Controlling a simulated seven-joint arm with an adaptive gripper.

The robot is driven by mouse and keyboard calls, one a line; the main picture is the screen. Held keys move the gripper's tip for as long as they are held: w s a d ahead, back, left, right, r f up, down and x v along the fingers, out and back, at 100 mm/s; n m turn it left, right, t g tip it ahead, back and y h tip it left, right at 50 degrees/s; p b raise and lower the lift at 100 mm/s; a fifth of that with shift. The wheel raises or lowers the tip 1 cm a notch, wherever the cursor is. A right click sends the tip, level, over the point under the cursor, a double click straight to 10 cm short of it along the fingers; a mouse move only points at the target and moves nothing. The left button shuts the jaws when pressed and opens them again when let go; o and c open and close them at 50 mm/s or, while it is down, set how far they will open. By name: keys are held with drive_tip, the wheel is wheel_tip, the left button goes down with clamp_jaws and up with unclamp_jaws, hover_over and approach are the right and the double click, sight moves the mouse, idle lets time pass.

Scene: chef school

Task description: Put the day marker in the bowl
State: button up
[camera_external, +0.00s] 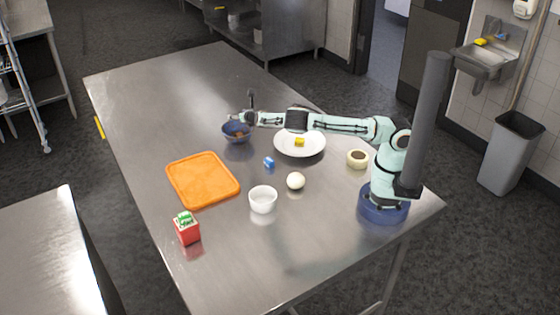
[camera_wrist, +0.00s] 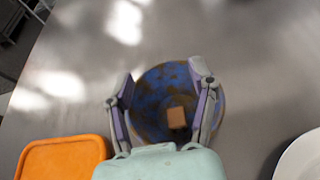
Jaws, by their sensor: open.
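A dark blue speckled bowl (camera_external: 232,138) stands on the steel table; it also shows in the wrist view (camera_wrist: 150,90). A small brown-orange block (camera_wrist: 176,117) lies inside it. My gripper (camera_external: 236,121) is over this bowl. In the wrist view my gripper (camera_wrist: 163,80) is open, its fingers apart on either side of the bowl in the picture, with nothing between the tips. No thing is clearly labelled as the day marker; I cannot tell whether it is the brown-orange block, the small blue block (camera_external: 269,162) on the table or the yellow block (camera_external: 299,142).
The yellow block lies on a white plate (camera_external: 313,151). The table's far left is clear.

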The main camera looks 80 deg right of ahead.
drive_tip(key=shift+d, duration=0.2)
wheel_tip(320, 180, up, 14)
drive_tip(key=d+m+t, duration=0.1)
drive_tip(key=m, duration=0.4)
drive_tip(key=s+a+r+m+y, duration=0.5)
drive_tip(key=s+a+r+m, duration=0.3)
drive_tip(key=s, duration=0.3)
drive_tip(key=s+a+m+g+y, duration=0.3)
drive_tip(key=s+a+m+y, duration=0.15)
drive_tip(key=s+a, duration=1.2)
drive_tip(key=s+a+f+m+g, duration=0.1)
drive_tip(key=s+f+m+g, duration=0.2)
drive_tip(key=s, duration=0.4)
drive_tip(key=s+a+f+m+g, duration=0.2)
drive_tip(key=s+f+m+g, duration=0.2)
drive_tip(key=s, duration=0.4)
drive_tip(key=shift+s+f+m+g+y, duration=0.25)
drive_tip(key=shift+f+m+g+y, duration=0.1)
drive_tip(key=shift+m, duration=0.3)
